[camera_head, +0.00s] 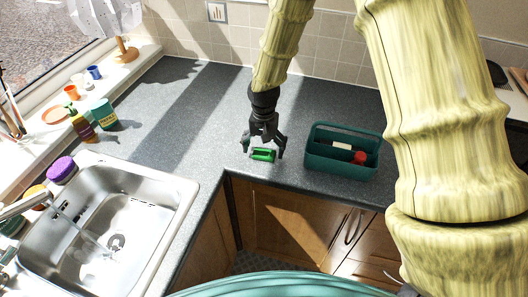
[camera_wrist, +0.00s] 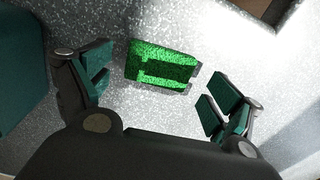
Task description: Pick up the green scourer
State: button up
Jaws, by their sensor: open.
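The green scourer (camera_head: 263,155) lies on the grey speckled worktop near its front edge, left of a teal caddy. It also shows in the wrist view (camera_wrist: 160,63), flat on the worktop, with shadow lines across it. My gripper (camera_head: 264,149) is open above the scourer, its fingers on either side of it in the head view. In the wrist view my gripper's fingers (camera_wrist: 165,90) stand apart, with the scourer between and a little beyond them. The fingers hold nothing. I cannot tell the exact height of the fingertips above the worktop.
The teal caddy (camera_head: 342,169) with a red item (camera_head: 359,158) and a pale item stands close to the right. A steel sink (camera_head: 180,193) is at the left, with a purple-topped item (camera_head: 61,169) beside it. The worktop (camera_head: 190,120) behind is mostly clear.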

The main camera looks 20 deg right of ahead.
jog(key=shift+s+f, duration=0.25)
jog(key=shift+s, duration=0.05)
jog(key=shift+w+f, duration=0.15)
jog(key=c, duration=0.9)
jog(key=shift+o, duration=0.2)
jog(key=shift+r, duration=0.25)
jog(key=shift+r+b, duration=0.55)
jog(key=shift+r, duration=0.05)
jog(key=shift+r+b, duration=0.45)
jog(key=shift+r, duration=0.5)
jog(key=s+d+r+b, duration=0.1)
jog(key=s+d+b, duration=0.2)
jog(key=s, duration=1.3)
jog(key=shift+r+b, duration=0.25)
jog(key=shift+b, duration=0.5)
